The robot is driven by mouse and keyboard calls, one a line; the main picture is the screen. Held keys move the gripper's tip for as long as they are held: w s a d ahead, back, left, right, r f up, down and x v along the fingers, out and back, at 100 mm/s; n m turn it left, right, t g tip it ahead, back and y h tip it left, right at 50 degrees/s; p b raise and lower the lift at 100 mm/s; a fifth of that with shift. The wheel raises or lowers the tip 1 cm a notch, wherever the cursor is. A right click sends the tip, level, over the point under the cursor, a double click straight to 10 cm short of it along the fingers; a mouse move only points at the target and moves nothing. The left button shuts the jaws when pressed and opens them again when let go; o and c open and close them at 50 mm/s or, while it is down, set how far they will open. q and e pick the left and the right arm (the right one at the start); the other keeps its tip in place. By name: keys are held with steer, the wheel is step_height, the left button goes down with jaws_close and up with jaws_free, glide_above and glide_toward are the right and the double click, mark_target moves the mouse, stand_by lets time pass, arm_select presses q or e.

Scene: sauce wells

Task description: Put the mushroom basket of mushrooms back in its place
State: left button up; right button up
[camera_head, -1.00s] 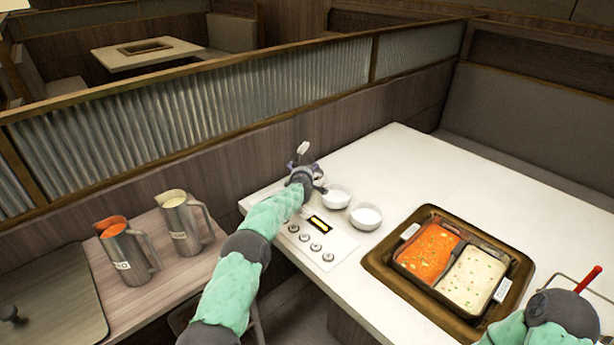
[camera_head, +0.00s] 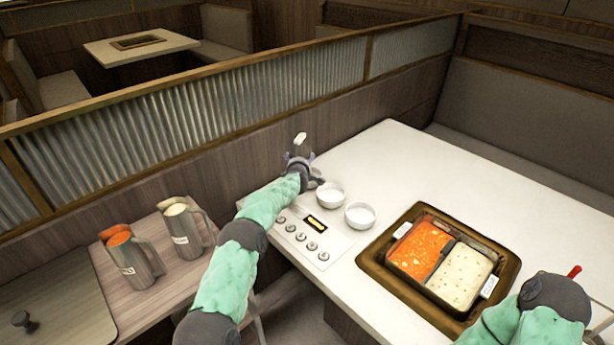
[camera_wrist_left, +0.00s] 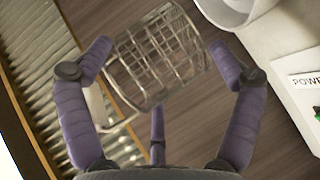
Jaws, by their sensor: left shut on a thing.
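My left gripper (camera_head: 300,168) is over the back left end of the white table, near the wooden partition. In the left wrist view its purple fingers (camera_wrist_left: 164,75) are closed around a wire basket (camera_wrist_left: 160,55). I see no mushrooms through its mesh. In the head view the basket is mostly hidden by the gripper, and a pale upright piece (camera_head: 300,139) shows above it. The hot pot (camera_head: 440,262) has a red broth half and a white broth half, right of the gripper. My right arm is at the lower right, and its gripper is hidden.
Two white bowls (camera_head: 330,194) (camera_head: 360,215) stand just right of my left gripper. A control panel (camera_head: 313,233) with knobs lies in front of it. Two metal pitchers (camera_head: 133,262) (camera_head: 184,232) stand on the wooden side table. The table's back right is clear.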

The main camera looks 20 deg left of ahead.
arm_select(q)
steer(key=shift+a+r+p, duration=0.1)
steer(key=shift+r+p, duration=2.65)
steer(key=shift+r, duration=0.55)
steer(key=shift+f, duration=0.1)
